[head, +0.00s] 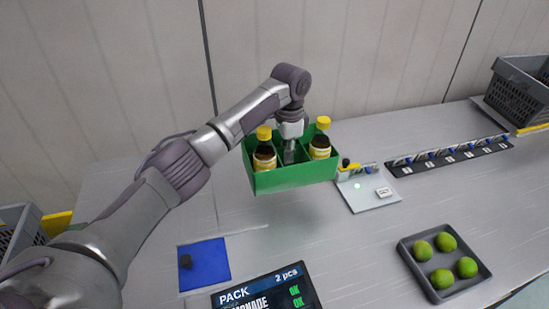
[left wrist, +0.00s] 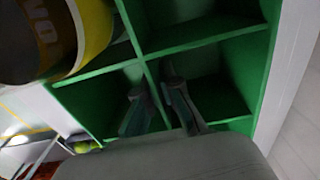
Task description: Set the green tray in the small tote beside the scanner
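The green tray (head: 295,178) is a divided carrier with two yellow-capped bottles, one on the left (head: 264,155) and one on the right (head: 320,145). It seems raised above the table, with a soft shadow below it. My left gripper (head: 289,152) reaches down into its middle. In the left wrist view the fingers (left wrist: 158,105) sit on both sides of a divider of the tray (left wrist: 190,38). A grey tote (head: 520,92) stands at the far right, and part of another (head: 20,232) shows at the left edge. I cannot tell which object is the scanner. My right gripper is not in view.
A blue mat (head: 208,265) with a small dark item, and a display (head: 268,292) reading PACK, lie in front. A white plate (head: 370,192) and a dark rack strip (head: 450,157) are right of the tray. A dark tray (head: 442,292) holds several green limes.

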